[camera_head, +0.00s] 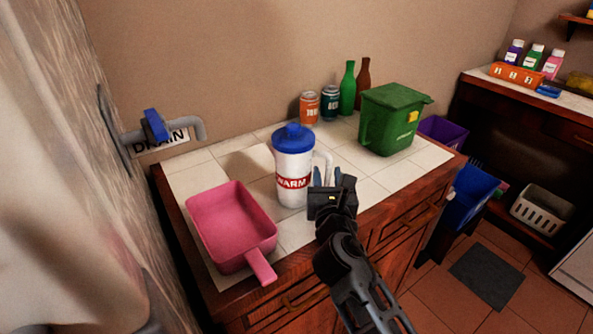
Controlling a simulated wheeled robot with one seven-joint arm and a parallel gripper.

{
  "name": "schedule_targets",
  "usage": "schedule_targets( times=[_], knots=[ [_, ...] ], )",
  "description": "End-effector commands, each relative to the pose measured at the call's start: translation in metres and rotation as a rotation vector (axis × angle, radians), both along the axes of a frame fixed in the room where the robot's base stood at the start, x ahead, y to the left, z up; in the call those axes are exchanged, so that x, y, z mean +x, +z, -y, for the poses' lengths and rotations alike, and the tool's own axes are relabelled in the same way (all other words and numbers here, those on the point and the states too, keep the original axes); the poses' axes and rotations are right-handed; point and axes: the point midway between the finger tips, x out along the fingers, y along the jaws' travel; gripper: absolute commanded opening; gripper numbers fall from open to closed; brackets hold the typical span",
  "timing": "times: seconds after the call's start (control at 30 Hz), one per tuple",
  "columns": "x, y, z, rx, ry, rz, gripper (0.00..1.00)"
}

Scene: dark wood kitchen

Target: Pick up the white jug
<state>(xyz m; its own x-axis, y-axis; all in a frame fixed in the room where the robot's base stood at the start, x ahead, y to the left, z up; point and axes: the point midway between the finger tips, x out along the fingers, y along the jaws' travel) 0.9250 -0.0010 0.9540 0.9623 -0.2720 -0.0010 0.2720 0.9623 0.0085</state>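The white jug (292,168) stands upright on the tiled counter. It has a blue lid (293,138), a red band reading "WARM" and a pale handle (326,166) on its right side. My gripper (327,177) is at the handle side of the jug, with its blue-grey fingertips pointing up in the picture near the handle. The fingers look apart, with a gap between them. The lower part of the handle is hidden behind my gripper, and I cannot tell whether the fingers touch it.
A pink pan (231,222) lies left of the jug. A green bin (393,119) stands to the right. Two cans (309,107) and two bottles (347,89) stand at the back by the wall. A drain pipe (198,127) with a blue valve is at the left.

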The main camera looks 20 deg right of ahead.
Motion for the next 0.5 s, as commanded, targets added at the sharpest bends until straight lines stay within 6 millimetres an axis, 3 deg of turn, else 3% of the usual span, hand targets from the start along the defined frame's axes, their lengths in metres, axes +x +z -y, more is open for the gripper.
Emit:
schedule_targets(
  times=[0.13,0.5],
  knots=[
    [-0.0002,0.0001,-0.0003,0.001,0.0,0.0,0.37],
    [-0.0004,0.0002,-0.0003,0.001,0.0,0.0,0.02]
  ],
)
